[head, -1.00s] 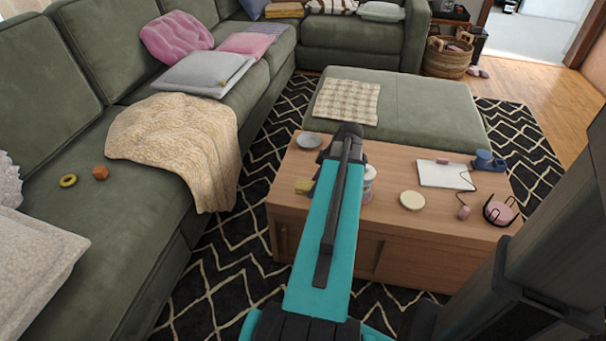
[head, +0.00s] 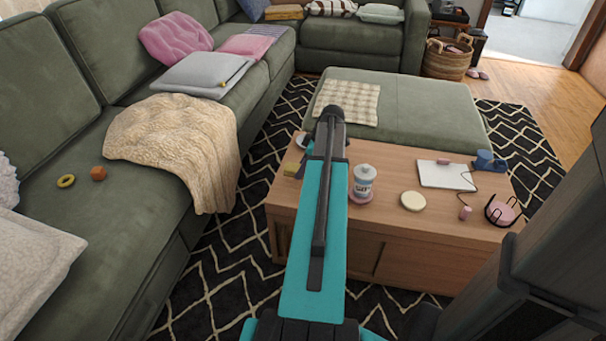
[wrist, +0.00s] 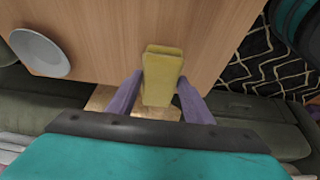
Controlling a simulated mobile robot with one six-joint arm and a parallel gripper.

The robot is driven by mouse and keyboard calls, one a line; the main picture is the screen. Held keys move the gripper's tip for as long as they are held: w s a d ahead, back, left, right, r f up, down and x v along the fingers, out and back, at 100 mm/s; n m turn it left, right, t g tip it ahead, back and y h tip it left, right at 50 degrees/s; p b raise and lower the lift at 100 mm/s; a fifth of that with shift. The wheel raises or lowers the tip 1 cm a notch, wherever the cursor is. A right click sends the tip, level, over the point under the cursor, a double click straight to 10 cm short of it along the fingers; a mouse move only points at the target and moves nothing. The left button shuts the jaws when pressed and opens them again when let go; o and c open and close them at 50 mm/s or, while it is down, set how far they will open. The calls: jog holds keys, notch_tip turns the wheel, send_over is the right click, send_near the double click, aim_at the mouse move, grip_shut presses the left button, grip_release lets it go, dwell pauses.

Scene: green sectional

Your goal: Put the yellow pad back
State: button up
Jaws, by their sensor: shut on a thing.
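The yellow pad (wrist: 162,75) is a small block between the two purple fingers of my gripper (wrist: 158,92) in the wrist view. My gripper is shut on it. The pad also shows in the head view (head: 291,168), just left of my arm, over the left end of the wooden coffee table (head: 400,235). My arm hides most of the gripper there. I cannot tell whether the pad touches the tabletop.
A pale round dish (wrist: 40,52) lies near the pad. A white jar (head: 364,180) on a pink coaster, a cream disc (head: 413,201), a white notepad (head: 446,174), a blue mug (head: 487,160) and a pink wire-armed holder (head: 499,212) occupy the table to the right.

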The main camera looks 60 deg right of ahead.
jog(key=shift+f, duration=0.1)
jog(key=shift+f+b, duration=0.5)
jog(key=shift+f, duration=1.15)
jog(key=shift+f, duration=0.15)
jog(key=o, duration=1)
jog(key=p+v, duration=0.2)
jog(key=v, duration=1)
jog(key=shift+r+p, duration=0.25)
jog(key=shift+p, duration=0.05)
